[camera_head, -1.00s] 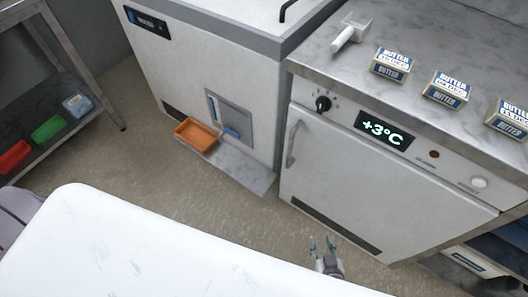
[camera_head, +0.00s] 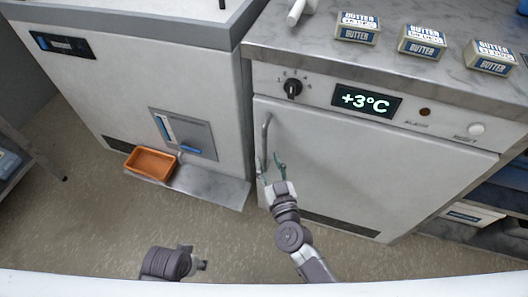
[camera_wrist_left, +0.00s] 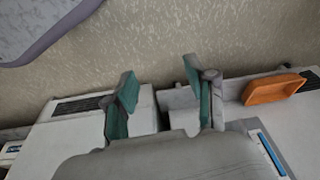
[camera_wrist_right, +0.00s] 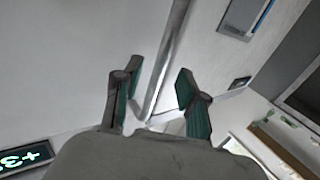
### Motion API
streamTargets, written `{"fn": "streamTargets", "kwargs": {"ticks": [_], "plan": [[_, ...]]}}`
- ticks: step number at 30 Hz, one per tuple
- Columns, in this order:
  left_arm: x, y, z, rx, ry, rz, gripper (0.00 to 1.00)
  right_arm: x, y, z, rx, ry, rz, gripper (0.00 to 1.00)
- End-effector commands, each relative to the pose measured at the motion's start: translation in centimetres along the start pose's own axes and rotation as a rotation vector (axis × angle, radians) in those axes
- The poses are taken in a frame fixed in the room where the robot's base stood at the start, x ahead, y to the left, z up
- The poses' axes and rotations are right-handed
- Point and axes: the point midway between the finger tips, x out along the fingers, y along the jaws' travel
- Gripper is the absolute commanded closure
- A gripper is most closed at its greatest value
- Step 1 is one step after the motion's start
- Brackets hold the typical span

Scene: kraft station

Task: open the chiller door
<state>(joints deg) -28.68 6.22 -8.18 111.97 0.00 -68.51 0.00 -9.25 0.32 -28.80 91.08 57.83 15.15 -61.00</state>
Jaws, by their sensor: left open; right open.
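The chiller door (camera_head: 350,170) is a pale panel below a +3°C display (camera_head: 366,101) and looks shut. Its vertical metal handle (camera_head: 266,138) is near the door's left edge. My right gripper (camera_head: 271,167) is open at the handle's lower end. In the right wrist view the handle (camera_wrist_right: 165,60) runs between the open fingers of the gripper (camera_wrist_right: 155,95); I cannot tell whether they touch it. My left arm shows low in the head view. In the left wrist view my left gripper (camera_wrist_left: 160,95) is open and empty, with floor and cabinet fronts beyond it.
Left of the chiller stands another white cabinet (camera_head: 120,90) with an orange tray (camera_head: 151,162) low at its front. Butter packs (camera_head: 421,41) sit on the marble counter (camera_head: 310,35). The floor (camera_head: 220,235) before the door is clear apart from my arms.

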Motion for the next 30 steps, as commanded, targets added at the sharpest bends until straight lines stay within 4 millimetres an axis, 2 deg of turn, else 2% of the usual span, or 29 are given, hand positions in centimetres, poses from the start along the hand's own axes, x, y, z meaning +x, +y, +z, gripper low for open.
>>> {"fn": "streamTargets", "kwargs": {"ticks": [3,7,12,19,27,30], "plan": [[-0.9,-0.1,-0.3,-0.001,0.006,-0.001,0.44,2.2,-0.1,0.1,0.001,0.002,-0.001,0.59],[-1.8,-0.1,-0.6,-0.002,0.011,-0.002,0.44,3.5,0.0,0.1,-0.001,0.000,-0.001,0.59],[-2.4,-0.1,-0.8,-0.002,0.014,-0.002,0.44,4.3,0.0,0.0,0.001,-0.001,0.000,0.59],[-2.4,-0.1,-0.8,-0.002,0.014,-0.002,0.44,4.3,0.0,0.1,0.000,-0.001,-0.001,0.59],[-2.4,-0.1,-0.8,-0.002,0.015,-0.002,0.44,4.3,0.0,0.1,0.000,-0.001,-0.001,1.00],[-2.4,-0.1,-0.8,-0.002,0.015,-0.002,0.44,4.3,0.0,0.1,0.000,-0.001,-0.001,1.00]]}}
